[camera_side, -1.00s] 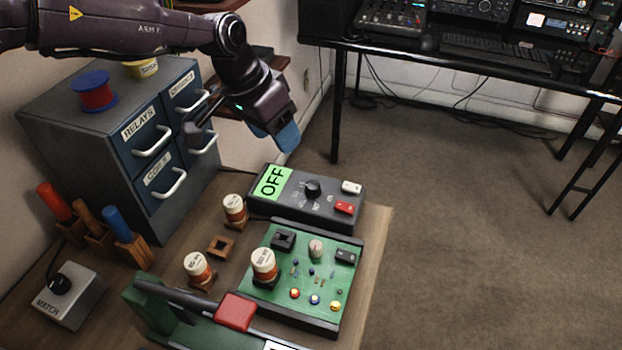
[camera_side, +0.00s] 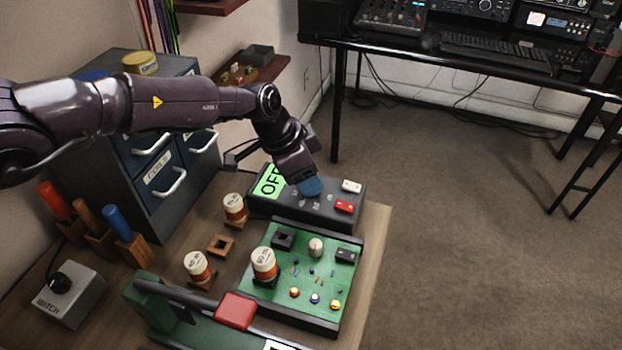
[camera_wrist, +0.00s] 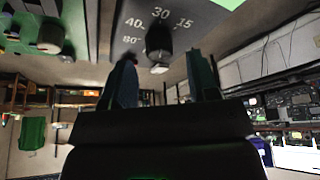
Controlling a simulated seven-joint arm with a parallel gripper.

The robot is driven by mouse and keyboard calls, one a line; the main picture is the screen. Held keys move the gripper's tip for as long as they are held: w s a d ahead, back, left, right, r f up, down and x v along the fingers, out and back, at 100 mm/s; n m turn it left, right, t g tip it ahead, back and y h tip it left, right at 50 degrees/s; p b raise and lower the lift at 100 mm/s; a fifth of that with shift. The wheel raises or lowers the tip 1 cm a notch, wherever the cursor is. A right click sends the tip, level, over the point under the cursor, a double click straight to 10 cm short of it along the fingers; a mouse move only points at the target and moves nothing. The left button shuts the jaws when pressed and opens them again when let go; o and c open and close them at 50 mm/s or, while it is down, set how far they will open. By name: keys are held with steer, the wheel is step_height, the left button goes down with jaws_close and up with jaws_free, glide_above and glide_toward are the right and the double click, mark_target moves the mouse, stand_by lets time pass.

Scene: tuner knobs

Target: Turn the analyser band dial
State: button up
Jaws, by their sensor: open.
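The grey analyser box (camera_side: 325,215) lies on the table behind the green circuit board in the side view. Its green screen (camera_side: 267,181) reads OFF, with the last letter partly covered by my gripper. My gripper (camera_side: 311,186) is low over the box and hides the dial in that view. In the wrist view the dark band dial (camera_wrist: 158,39) shows with 80, 40, 30 and 15 printed around it. There my gripper (camera_wrist: 161,56) is open, with one finger to each side of the dial's line. Whether the fingers touch the dial cannot be told.
A white button (camera_side: 351,187) and a red button (camera_side: 344,207) sit on the box's right end. The green circuit board (camera_side: 325,275) is just in front. Labelled coils (camera_side: 234,208) stand to the left. A drawer cabinet (camera_side: 150,215) stands behind my arm.

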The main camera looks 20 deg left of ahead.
steer(key=shift+x, duration=1.25)
steer(key=c, duration=0.9)
